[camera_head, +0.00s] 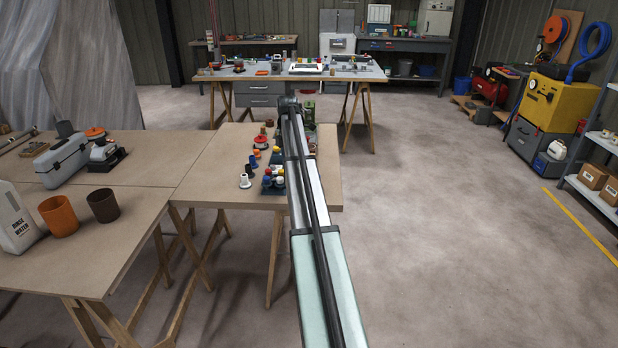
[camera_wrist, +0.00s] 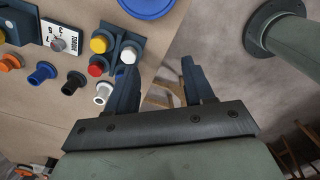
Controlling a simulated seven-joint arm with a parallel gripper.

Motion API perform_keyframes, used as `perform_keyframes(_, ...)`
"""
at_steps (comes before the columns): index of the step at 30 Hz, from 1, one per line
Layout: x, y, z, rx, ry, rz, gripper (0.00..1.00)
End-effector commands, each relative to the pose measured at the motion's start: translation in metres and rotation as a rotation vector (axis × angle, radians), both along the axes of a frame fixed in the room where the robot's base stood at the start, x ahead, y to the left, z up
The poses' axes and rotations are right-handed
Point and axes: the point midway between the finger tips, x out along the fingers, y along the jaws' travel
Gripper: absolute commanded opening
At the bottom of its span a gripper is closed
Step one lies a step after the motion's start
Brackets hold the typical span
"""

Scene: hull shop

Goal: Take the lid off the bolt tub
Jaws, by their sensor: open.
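In the wrist view my gripper (camera_wrist: 157,75) is open, with nothing between its fingers. It is above the right edge of the workbench. A round blue disc (camera_wrist: 146,6) shows beyond the fingers, cut off by the top edge of the wrist view. It may be the tub's lid, but I cannot tell for sure. The gripper is apart from it. In the head view my arm reaches over the bench and hides the gripper and part of the bench top, and I cannot make out the bolt tub there.
A dark block with yellow, red and white knobs (camera_wrist: 112,47) stands left of the fingers. A row of small fittings, including a white one (camera_wrist: 103,93), lies nearby. The wooden bench (camera_head: 215,165) has clear room at its left. Open floor (camera_head: 440,210) lies right.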

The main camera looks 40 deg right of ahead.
Motion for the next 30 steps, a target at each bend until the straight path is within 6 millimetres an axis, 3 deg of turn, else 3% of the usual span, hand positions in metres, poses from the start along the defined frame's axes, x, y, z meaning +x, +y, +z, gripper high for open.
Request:
perform_keyframes(1, 0.002, -0.027, 0.021, -0.001, -0.002, 0.04, 0.52)
perform_keyframes(3, -0.003, -0.048, 0.041, -0.001, -0.002, 0.096, 0.52)
perform_keyframes(7, -0.01, -0.072, 0.063, 0.0, 0.0, 0.166, 0.52)
perform_keyframes(11, -0.014, -0.079, 0.069, 0.001, 0.001, 0.194, 0.52)
perform_keyframes(17, -0.015, -0.079, 0.051, 0.002, 0.003, 0.196, 0.52)
perform_keyframes(27, -0.015, -0.079, -0.004, 0.002, 0.002, 0.195, 0.52)
perform_keyframes(30, -0.014, -0.079, -0.013, 0.001, 0.002, 0.195, 0.52)
